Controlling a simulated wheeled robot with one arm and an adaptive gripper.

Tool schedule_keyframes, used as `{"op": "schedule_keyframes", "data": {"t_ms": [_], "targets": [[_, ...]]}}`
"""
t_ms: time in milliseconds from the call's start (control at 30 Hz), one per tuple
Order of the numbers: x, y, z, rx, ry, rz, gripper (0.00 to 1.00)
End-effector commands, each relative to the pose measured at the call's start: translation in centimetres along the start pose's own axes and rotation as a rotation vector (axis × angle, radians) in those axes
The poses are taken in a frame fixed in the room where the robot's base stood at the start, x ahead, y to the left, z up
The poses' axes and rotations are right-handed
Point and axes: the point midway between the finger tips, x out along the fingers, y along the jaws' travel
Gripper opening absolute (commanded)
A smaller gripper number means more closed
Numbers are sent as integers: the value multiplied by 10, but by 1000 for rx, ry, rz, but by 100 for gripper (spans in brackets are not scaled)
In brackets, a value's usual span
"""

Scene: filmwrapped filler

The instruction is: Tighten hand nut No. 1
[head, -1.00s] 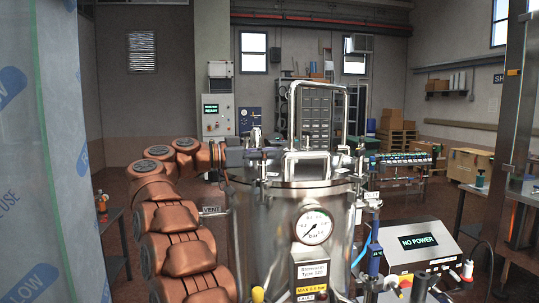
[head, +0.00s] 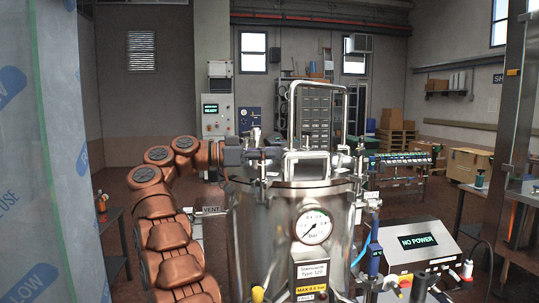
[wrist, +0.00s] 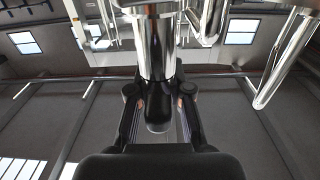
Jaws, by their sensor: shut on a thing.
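The steel pressure vessel (head: 265,225) stands in the middle of the head view, its lid (head: 315,182) on top. My gripper (head: 266,154) reaches in from the left, level with the lid's left rim. In the wrist view my gripper (wrist: 159,112) has a finger on each side of a black hand nut (wrist: 158,118) and is shut on it. The nut sits in line with a shiny steel rod (wrist: 156,45). In the head view my gripper and lid fittings largely hide this nut. I cannot read a number on it.
A tall steel handle (head: 347,115) rises from the lid close to my gripper. A pressure gauge (head: 313,227) is on the vessel's front. A wrapped panel (head: 45,150) stands at the far left. A box reading "NO POWER" (head: 418,242) is at right.

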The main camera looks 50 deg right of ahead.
Motion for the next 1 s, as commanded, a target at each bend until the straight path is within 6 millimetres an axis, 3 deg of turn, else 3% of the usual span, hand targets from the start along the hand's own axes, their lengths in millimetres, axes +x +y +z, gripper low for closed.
{"op": "schedule_keyframes", "data": {"t_ms": [467,500,733,1000], "targets": [[0,1,-3,3,4,2,0],[0,1,-3,3,4,1,21],[0,0,-2,1,3,2,45],[0,0,-1,0,2,2,45]]}}
